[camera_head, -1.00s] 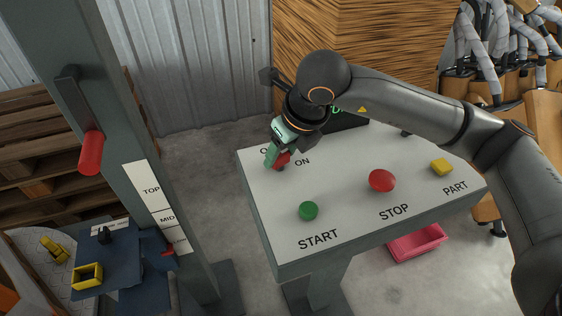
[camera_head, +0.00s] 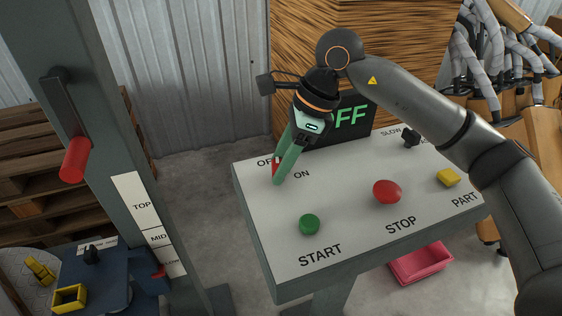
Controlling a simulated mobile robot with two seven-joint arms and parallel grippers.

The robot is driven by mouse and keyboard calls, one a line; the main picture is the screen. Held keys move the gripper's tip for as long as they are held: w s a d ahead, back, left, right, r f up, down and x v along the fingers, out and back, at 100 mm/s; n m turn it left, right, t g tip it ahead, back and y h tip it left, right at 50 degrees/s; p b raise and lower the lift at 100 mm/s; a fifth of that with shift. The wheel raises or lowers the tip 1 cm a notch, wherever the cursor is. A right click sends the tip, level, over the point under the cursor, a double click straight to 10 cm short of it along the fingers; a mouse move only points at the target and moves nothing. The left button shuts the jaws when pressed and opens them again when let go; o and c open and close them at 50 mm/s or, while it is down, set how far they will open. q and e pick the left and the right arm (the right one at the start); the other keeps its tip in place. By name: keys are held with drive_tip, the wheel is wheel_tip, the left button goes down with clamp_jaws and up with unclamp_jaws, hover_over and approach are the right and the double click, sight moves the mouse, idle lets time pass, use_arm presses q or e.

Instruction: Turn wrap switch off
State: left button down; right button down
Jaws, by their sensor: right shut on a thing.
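The wrap switch (camera_head: 275,165) is a small red lever at the back left corner of the white control panel (camera_head: 345,205), between the OFF and ON labels. It leans toward OFF, and the fingers hide part of it. My right gripper (camera_head: 280,179) has green fingers and is shut on the switch, reaching down from the back. A black display (camera_head: 352,117) behind the panel shows green letters, of which "FF" is visible; my wrist covers the rest. My left gripper is not in view.
The panel also carries a green START button (camera_head: 309,224), a red STOP button (camera_head: 387,191), a yellow PART button (camera_head: 448,177) and a black SLOW knob (camera_head: 411,139). A post with a red-handled lever (camera_head: 75,159) stands at left. A pink bin (camera_head: 420,263) lies below the panel.

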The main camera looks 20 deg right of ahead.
drive_tip(key=shift+w+n+g, duration=0.15)
drive_tip(key=shift+n+g, duration=0.45)
drive_tip(key=shift+n, duration=1)
drive_tip(key=shift+c, duration=1.4)
unclamp_jaws()
drive_tip(key=p+v, duration=0.1)
drive_tip(key=v, duration=1.1)
drive_tip(key=shift+d+r, duration=0.2)
drive_tip(key=shift+d, duration=0.05)
